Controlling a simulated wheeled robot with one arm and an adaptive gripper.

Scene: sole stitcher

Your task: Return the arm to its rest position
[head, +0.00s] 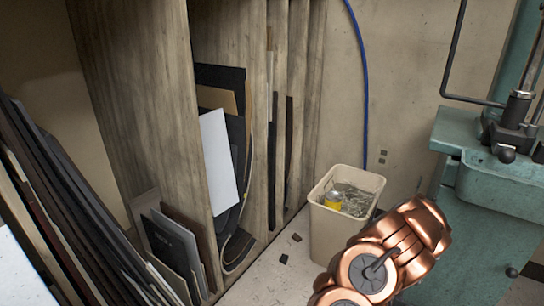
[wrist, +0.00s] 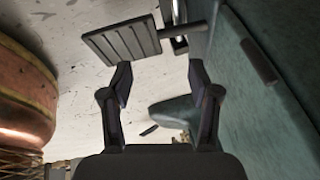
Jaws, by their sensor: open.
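My copper-coloured arm (head: 385,262) reaches up from the bottom right of the head view, in front of the green machine. My gripper (wrist: 160,78) shows in the wrist view with its two dark fingers spread apart and nothing between them. Past the fingertips, a dark ribbed pedal (wrist: 122,40) sits over the pale floor, apart from the fingers. The gripper itself cannot be made out in the head view.
A beige bin (head: 333,235) with scraps and a yellow can stands beside my arm. The green machine (head: 505,235) is at the right. A wooden rack (head: 150,110) holds sheets. More dark sheets (head: 75,215) lean at the left. Small scraps lie on the floor.

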